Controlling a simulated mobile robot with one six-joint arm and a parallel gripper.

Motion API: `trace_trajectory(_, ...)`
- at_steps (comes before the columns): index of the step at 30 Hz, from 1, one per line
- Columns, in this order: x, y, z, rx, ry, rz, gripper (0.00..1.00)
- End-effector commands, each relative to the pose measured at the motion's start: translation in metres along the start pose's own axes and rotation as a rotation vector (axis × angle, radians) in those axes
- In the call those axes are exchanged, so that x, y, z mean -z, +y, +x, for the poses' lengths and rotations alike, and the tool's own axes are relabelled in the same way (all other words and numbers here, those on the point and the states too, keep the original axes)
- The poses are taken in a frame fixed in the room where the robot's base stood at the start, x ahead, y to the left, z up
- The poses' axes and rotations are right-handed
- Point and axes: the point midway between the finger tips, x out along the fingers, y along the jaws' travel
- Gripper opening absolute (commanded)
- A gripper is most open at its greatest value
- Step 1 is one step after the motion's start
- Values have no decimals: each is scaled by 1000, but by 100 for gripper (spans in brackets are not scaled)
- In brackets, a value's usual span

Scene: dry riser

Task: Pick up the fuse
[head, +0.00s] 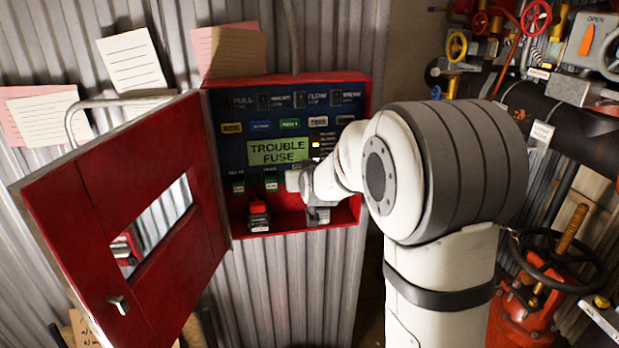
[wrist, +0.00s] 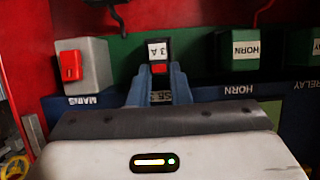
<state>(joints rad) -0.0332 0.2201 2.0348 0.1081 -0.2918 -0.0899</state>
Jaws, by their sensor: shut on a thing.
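The fuse (wrist: 158,52) shows in the wrist view as a small dark block with a white "3 A" label and a red part at its near end. My gripper (wrist: 159,75) is shut on it, with a blue-grey finger on each side of the red part. The fuse is in front of the green strip; I cannot tell whether it is seated or clear of its slot. In the head view my arm and wrist hide the fuse and the fingertips. The open red alarm panel (head: 292,78) has a lit green display (head: 278,151) reading "TROUBLE FUSE".
A grey block with a red switch (wrist: 71,66), labelled "MAINS", is left of the fuse in the wrist view. A HORN block (wrist: 239,50) is to its right. The red panel door (head: 75,215) hangs open to the left. Pipes and valve wheels (head: 457,46) are at right.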

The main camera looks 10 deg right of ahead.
Motion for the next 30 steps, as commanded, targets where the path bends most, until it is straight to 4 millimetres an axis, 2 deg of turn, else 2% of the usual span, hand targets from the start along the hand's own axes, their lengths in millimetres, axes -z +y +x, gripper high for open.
trace_trajectory(8, -17, 0, -39, 0, 3, -1, 0)
trace_trajectory(21, -56, 0, -133, 1, 5, -1, 0)
trace_trajectory(24, -61, 0, -147, 1, 4, 0, 0)
trace_trajectory(30, -67, 0, -163, 1, 2, 0, 0)
